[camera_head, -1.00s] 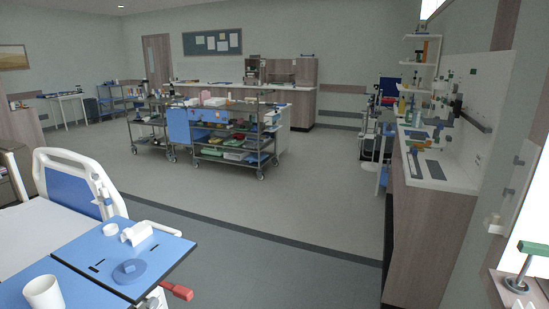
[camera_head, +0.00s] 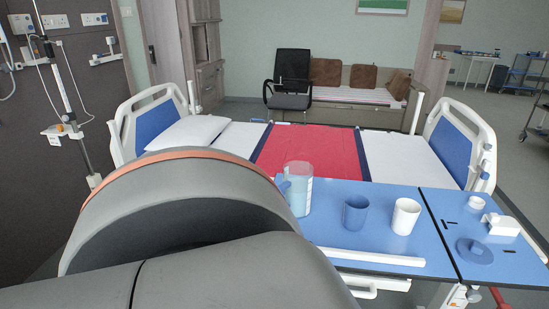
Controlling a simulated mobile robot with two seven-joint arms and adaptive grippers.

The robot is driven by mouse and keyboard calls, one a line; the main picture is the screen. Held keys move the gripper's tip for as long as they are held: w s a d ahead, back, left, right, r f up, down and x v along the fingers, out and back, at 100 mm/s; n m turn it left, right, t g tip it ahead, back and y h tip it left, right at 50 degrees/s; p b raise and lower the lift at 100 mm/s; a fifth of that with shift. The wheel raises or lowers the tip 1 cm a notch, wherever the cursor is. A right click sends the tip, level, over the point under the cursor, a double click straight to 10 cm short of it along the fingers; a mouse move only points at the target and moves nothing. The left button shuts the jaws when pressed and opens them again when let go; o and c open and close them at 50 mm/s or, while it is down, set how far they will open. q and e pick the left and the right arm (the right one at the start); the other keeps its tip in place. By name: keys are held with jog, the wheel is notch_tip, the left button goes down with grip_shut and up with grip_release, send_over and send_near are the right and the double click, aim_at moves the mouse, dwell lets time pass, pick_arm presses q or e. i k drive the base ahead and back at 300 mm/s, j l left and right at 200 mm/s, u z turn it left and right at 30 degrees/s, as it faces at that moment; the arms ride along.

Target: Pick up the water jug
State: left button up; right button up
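The water jug (camera_head: 299,190) is a clear, pale blue vessel with a bluish handle at its left side. It stands upright at the back left of the blue overbed table (camera_head: 325,229). A blue cup (camera_head: 355,213) and a white cup (camera_head: 405,217) stand to its right. A large grey rounded part of my own arm fills the lower left and covers the table area left of and in front of the jug. Neither of my grippers shows.
The bed (camera_head: 235,138) with a red cover (camera_head: 307,150) lies behind the table. A small white tub (camera_head: 477,203), a white item (camera_head: 501,225) and a blue round dish (camera_head: 474,251) sit at the table's right end. An IV pole (camera_head: 69,101) stands left.

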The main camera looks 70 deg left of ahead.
aim_at(296, 186)
jog(key=k+u, duration=0.2)
jog(key=u, duration=1.8)
